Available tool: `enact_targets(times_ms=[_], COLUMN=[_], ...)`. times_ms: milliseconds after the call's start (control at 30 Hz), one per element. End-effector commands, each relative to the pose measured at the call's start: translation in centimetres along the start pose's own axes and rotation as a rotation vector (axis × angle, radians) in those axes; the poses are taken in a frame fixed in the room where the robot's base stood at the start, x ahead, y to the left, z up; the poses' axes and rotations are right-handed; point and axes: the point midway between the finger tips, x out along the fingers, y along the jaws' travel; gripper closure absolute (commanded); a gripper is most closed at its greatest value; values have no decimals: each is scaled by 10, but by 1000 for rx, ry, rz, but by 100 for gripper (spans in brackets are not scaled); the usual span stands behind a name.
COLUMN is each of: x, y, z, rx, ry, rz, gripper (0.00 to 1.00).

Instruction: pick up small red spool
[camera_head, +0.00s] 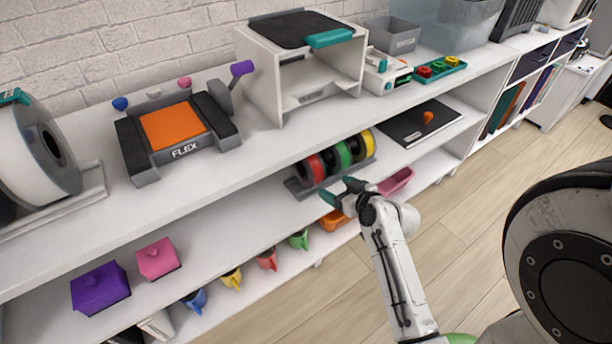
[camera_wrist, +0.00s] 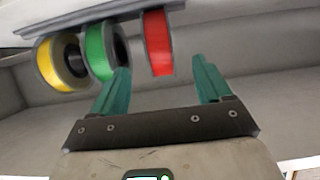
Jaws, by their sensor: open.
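The small red spool (camera_head: 316,168) stands upright at the left end of a dark rack on the middle shelf in the head view. In the wrist view the red spool (camera_wrist: 157,42) appears beyond my fingertips, lined up with the gap between them. My gripper (camera_head: 339,190) is open and empty, with teal fingers, in front of the rack at the shelf's front side. In the wrist view my gripper (camera_wrist: 161,76) shows both fingers spread apart. I see no clear contact with the red spool.
A green spool (camera_head: 343,155) and a yellow spool (camera_head: 369,142) share the rack (camera_head: 300,190) with the red one. In the wrist view the green spool (camera_wrist: 100,50) is close to the left finger. The upper shelf (camera_head: 255,150) overhangs the rack. A pink bin (camera_head: 397,182) is nearby.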

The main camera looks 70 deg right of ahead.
Motion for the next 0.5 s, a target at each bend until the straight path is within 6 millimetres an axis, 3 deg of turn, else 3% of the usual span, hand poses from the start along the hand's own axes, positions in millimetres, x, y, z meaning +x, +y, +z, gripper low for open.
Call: enact_targets(times_ms=[500], x=[78], y=[4], z=[-34], rx=[1], ry=[8], rz=[7], gripper=[22])
